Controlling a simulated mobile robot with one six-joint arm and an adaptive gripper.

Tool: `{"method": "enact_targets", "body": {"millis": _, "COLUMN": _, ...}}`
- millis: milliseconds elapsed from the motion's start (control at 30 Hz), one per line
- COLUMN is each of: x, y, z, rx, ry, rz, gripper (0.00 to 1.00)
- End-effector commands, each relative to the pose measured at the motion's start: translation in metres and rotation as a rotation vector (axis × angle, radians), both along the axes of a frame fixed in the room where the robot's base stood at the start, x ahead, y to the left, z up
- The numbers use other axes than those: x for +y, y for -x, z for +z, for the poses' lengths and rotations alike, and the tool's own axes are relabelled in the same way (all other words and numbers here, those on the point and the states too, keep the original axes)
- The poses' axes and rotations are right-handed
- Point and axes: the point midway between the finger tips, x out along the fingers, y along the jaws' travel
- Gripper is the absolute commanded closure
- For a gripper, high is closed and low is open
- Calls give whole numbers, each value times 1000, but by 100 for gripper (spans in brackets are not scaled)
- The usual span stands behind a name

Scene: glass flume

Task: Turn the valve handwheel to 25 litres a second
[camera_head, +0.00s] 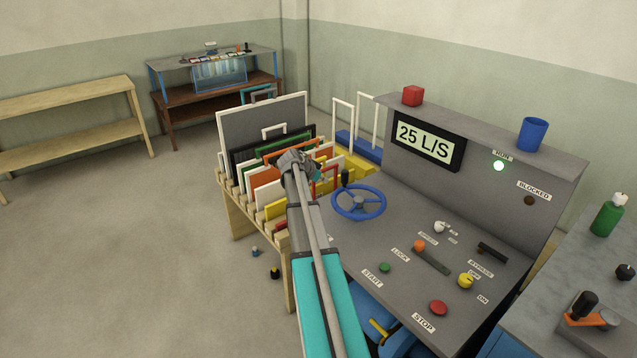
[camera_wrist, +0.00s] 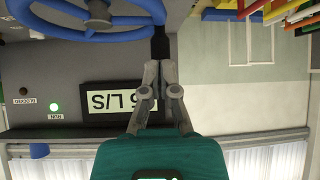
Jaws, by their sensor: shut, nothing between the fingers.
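The blue valve handwheel (camera_head: 359,203) lies on the grey console, with a black crank knob (camera_head: 345,177) standing up from its far left rim. In the wrist view, which is upside down, the handwheel (camera_wrist: 90,18) fills the top left and the knob (camera_wrist: 159,45) stands beside its rim. The display (camera_head: 428,141) reads 25 L/S. My gripper (camera_head: 324,174) is just left of the knob in the head view. In the wrist view my gripper (camera_wrist: 162,66) has its fingertips together, in line with the knob's end. I cannot tell whether they touch it. Nothing is held.
The green RUN lamp (camera_head: 498,166) is lit; the BLOCKED lamp (camera_head: 529,201) is dark. Buttons and a slide lever (camera_head: 432,261) lie right of the wheel. A rack of coloured panels (camera_head: 262,140) stands close on the left. A red block (camera_head: 413,96) and blue cup (camera_head: 533,134) sit on the console top.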

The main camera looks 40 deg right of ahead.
Motion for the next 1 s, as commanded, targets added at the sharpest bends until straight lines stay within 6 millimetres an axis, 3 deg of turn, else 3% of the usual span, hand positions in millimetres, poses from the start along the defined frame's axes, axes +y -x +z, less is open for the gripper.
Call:
{"method": "enact_targets", "body": {"millis": 367, "x": -33, "y": 1, "z": -33, "rx": -1, "ry": 0, "rz": -1, "gripper": 100}}
{"method": "enact_targets", "body": {"millis": 700, "x": -68, "y": 2, "z": -30, "rx": -1, "ry": 0, "rz": 1, "gripper": 100}}
{"method": "enact_targets", "body": {"millis": 1000, "x": -73, "y": 3, "z": -30, "rx": -1, "ry": 0, "rz": 2, "gripper": 100}}
